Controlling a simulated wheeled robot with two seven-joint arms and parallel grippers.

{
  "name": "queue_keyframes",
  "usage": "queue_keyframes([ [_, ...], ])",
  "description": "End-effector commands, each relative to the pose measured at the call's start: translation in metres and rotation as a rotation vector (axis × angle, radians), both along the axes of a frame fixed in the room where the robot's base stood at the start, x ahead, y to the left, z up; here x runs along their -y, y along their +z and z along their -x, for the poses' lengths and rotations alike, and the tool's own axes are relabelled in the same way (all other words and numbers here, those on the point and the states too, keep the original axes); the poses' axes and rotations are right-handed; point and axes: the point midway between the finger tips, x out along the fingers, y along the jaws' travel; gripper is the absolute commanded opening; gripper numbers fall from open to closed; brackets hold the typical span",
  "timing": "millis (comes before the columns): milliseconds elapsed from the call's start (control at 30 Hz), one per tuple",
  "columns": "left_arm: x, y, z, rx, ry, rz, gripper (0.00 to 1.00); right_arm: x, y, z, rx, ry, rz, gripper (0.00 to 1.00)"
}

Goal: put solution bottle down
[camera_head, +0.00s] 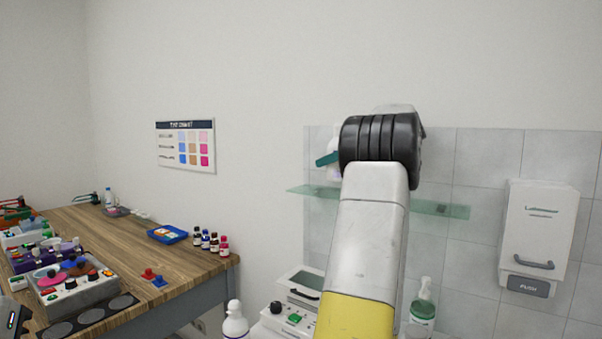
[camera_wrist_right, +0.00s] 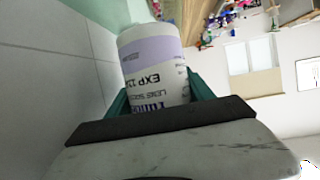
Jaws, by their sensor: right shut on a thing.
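The solution bottle (camera_wrist_right: 152,62) is white with a lilac band and printed text. It fills the middle of the right wrist view, between the teal fingers of my right gripper (camera_wrist_right: 158,98). In the head view, my right gripper (camera_head: 327,160) is mostly hidden by my own wrist, and only a teal finger and a white sliver of the bottle (camera_head: 334,174) show. The bottle is at the glass shelf (camera_head: 452,210) on the tiled wall. Whether its base touches the shelf cannot be told.
A pump bottle (camera_head: 422,312) and a white bottle (camera_head: 235,322) stand low, on either side of my right arm. A white dispenser (camera_head: 540,232) hangs at right. The wooden table (camera_head: 185,262) at left holds small bottles and trays. The visible right part of the shelf is clear.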

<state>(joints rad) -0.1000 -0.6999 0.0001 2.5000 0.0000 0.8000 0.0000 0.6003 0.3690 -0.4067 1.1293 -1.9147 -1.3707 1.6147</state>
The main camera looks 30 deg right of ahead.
Motion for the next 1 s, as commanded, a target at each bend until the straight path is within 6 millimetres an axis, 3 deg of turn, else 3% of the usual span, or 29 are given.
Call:
queue_keyframes([
  [200,0.000,0.000,0.000,0.000,0.000,0.000,0.00,0.008,-0.003,-0.007,0.002,0.002,-0.001,0.00],
  [433,0.000,0.000,0.000,0.000,0.000,0.000,0.00,0.007,-0.034,-0.006,0.002,-0.001,-0.003,0.00],
  [800,0.000,0.000,0.000,0.000,0.000,0.000,0.00,0.007,-0.038,-0.006,0.003,0.001,-0.001,0.00],
  [833,0.000,0.000,0.000,0.000,0.000,0.000,0.00,0.007,-0.040,-0.006,0.001,0.001,-0.001,0.63],
  [867,0.000,0.000,0.000,0.000,0.000,0.000,0.00,0.007,-0.039,-0.006,0.001,0.001,-0.001,0.68],
  [1000,0.000,0.000,0.000,0.000,0.000,0.000,0.00,0.007,-0.039,-0.006,0.001,0.001,-0.001,0.70],
])
